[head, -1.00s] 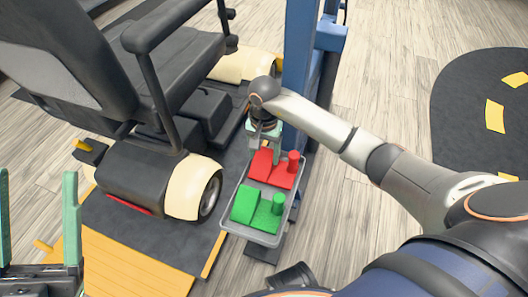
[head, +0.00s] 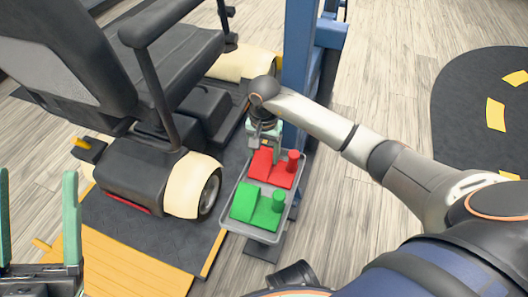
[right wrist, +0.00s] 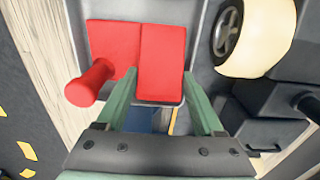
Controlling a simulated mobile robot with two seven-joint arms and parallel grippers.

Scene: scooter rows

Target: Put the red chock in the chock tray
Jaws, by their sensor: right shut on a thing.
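The red chock (head: 272,171), a wedge with a round peg, is at the far end of the grey chock tray (head: 249,236). The right wrist view also shows the red chock (right wrist: 161,55), with its peg at the left. My right gripper (head: 264,150) is shut on the far end of the red chock. Its two green fingers (right wrist: 160,83) are at the chock's edge in the right wrist view. Whether the chock rests fully on the tray floor is hard to tell. My left gripper (head: 38,175) is open and empty at the lower left.
A green chock (head: 256,207) lies in the near half of the tray. A black and cream scooter (head: 150,170) stands close on the left. A blue post (head: 298,60) rises behind the tray. A yellow ramp (head: 130,262) lies at the lower left.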

